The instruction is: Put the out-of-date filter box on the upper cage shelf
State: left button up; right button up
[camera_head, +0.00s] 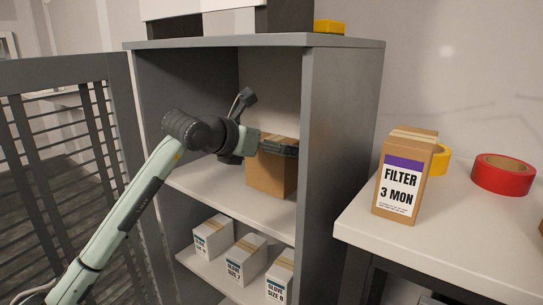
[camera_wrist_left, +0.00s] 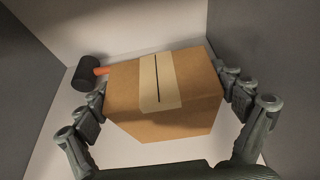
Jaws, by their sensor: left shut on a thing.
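A brown cardboard box (camera_head: 270,176) with a pale tape strip is inside the grey cage, at the upper shelf (camera_head: 215,185). My left gripper (camera_head: 277,145) reaches in from the left and is shut on this box near its top. In the left wrist view the box (camera_wrist_left: 190,117) sits between the fingers. Its label is hidden, and I cannot tell whether its base touches the shelf. Another brown box (camera_head: 405,175), labelled "FILTER 3 MON" with a purple band, stands upright on the white bench at right. My right gripper is not in view.
A black-headed mallet (camera_wrist_left: 88,72) with an orange handle lies behind the held box. Several white glove boxes (camera_head: 246,258) stand on the lower shelf. The slatted door (camera_head: 65,130) is open at left. Red tape (camera_head: 503,174) and yellow tape (camera_head: 441,158) lie on the bench.

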pick_arm(q)
notch_tip(320, 180, down, 3)
jog(key=shift+r, duration=0.2)
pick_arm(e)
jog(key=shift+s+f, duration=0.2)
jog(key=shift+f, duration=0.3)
pick_arm(q)
jog(key=shift+f, duration=0.15)
jog(key=o, duration=1.1)
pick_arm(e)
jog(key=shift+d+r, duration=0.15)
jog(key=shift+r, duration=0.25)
